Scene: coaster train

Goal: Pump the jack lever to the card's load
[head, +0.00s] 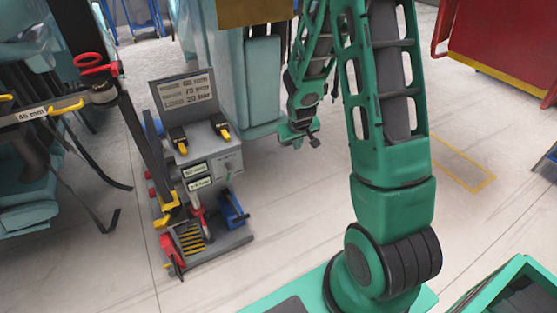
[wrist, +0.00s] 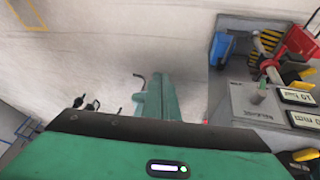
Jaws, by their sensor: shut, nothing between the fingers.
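A grey pump unit (head: 212,130) stands on the floor left of centre, with an upright card (head: 188,92) of three printed lines at its back. The card is small and tilted; the last line looks like "23 bar". A red fitting with a pale stem (head: 197,212) stands low at the front of the unit; it also shows at upper right in the wrist view (wrist: 268,62). I cannot tell surely which part is the jack lever. My gripper (head: 311,141) is shut and empty, in the air right of the unit, apart from it. It shows end-on in the wrist view (wrist: 158,98).
Two small readouts (head: 195,169) and yellow-tipped levers (head: 220,128) sit on the unit's panel. A blue box (head: 232,208) is at its right front. A dark post with a red handle (head: 95,63) rises at left. Floor right of the unit is clear.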

